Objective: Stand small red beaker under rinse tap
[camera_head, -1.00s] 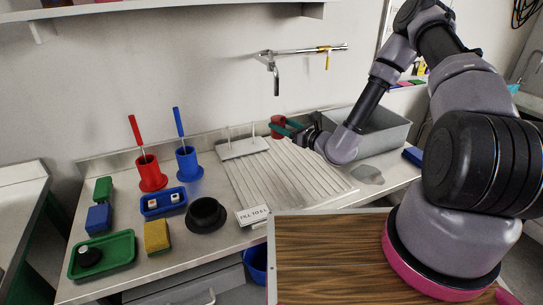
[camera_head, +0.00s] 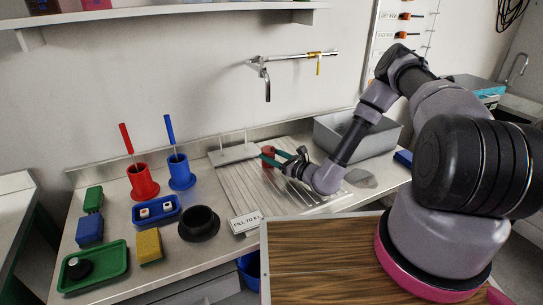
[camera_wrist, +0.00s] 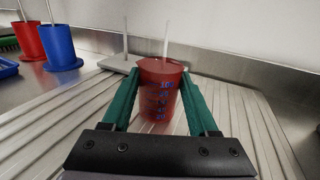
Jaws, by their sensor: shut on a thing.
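The small red beaker (camera_wrist: 160,92), translucent with blue volume marks, stands upright between the green fingers of my gripper (camera_wrist: 161,100) in the wrist view. My gripper is shut on it. In the head view the beaker (camera_head: 267,157) shows at the tips of my gripper (camera_head: 270,158), over the ribbed draining board (camera_head: 236,190). I cannot tell whether its base touches the board. The rinse tap (camera_head: 267,84) is a wall-mounted spout pointing down, above the back of the board and well above the beaker.
A white peg rack (camera_head: 233,154) stands just behind and left of the beaker. A grey sink basin (camera_head: 345,142) is at right. Red (camera_head: 142,182) and blue (camera_head: 181,172) brush holders stand at left. A "FILL TO" sign (camera_head: 246,222) is at the board's front.

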